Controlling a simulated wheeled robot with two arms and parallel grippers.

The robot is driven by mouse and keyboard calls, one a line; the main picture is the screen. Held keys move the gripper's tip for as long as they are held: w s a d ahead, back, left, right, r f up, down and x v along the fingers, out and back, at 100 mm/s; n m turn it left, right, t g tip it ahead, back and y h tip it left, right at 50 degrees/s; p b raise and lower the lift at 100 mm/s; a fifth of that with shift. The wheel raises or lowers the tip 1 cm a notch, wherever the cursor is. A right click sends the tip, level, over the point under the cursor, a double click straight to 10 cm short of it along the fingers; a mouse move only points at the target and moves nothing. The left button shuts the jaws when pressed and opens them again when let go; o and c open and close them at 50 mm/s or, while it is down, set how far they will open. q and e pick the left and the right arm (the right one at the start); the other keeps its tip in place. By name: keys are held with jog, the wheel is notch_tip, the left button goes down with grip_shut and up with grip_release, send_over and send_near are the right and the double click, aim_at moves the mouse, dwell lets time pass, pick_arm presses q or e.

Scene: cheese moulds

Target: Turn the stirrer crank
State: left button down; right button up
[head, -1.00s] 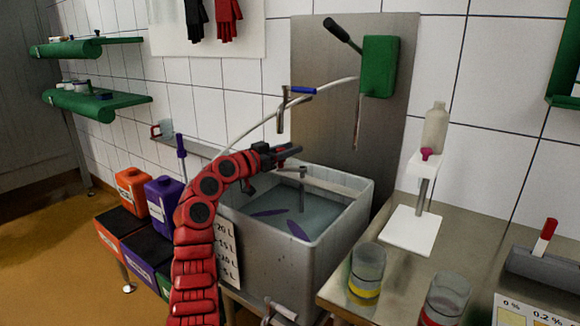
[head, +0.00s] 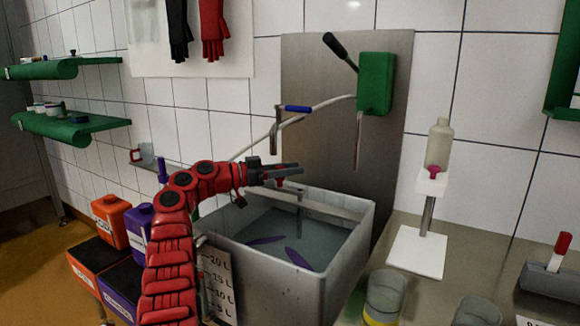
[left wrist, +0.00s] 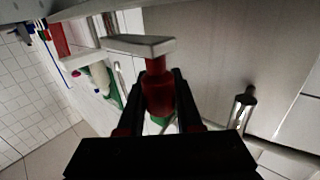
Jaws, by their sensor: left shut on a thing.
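The steel vat (head: 345,262) stands in the middle of the head view, with liquid and purple stirrer paddles (head: 297,258) in it. A thin upright stirrer shaft (head: 299,205) rises from the liquid to a bar across the vat. My left gripper (head: 290,170) is above the vat, at the top of the shaft. In the left wrist view its fingers (left wrist: 160,100) are closed around the red crank handle (left wrist: 157,82), which hangs from the flat metal crank arm (left wrist: 140,44). In the head view the gripper hides most of the crank. My right gripper is out of view.
A green wall box (head: 375,83) with a black lever and a blue-handled tap (head: 298,109) are behind the vat. A white stand (head: 418,252) with a bottle and measuring cups (head: 385,298) stand on the right worktop. Orange and purple canisters (head: 110,220) are at left.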

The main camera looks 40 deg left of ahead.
aim_at(291, 189)
pick_arm(q)
jog(key=shift+w+d+f+m+h+p, duration=0.1)
jog(key=shift+w+d+m+h+p, duration=0.05)
jog(key=shift+m+h+p, duration=0.2)
dwell(0.5)
jog(key=c, duration=0.6)
grip_release()
jog(key=r, duration=0.1)
jog(key=s+d+r, duration=0.1)
jog(key=s+r+b, duration=0.1)
jog(key=shift+s+d+r, duration=0.1)
jog(key=shift+d+r, duration=0.15)
jog(key=s+d, duration=0.2)
jog(key=s, duration=0.1)
jog(key=s+d+r, duration=0.1)
jog(key=s+d, duration=0.2)
jog(key=s, duration=0.1)
jog(key=s+d+p, duration=0.1)
jog(key=s+d, duration=0.1)
jog(key=s, duration=0.2)
jog(key=shift+d+r, duration=0.3)
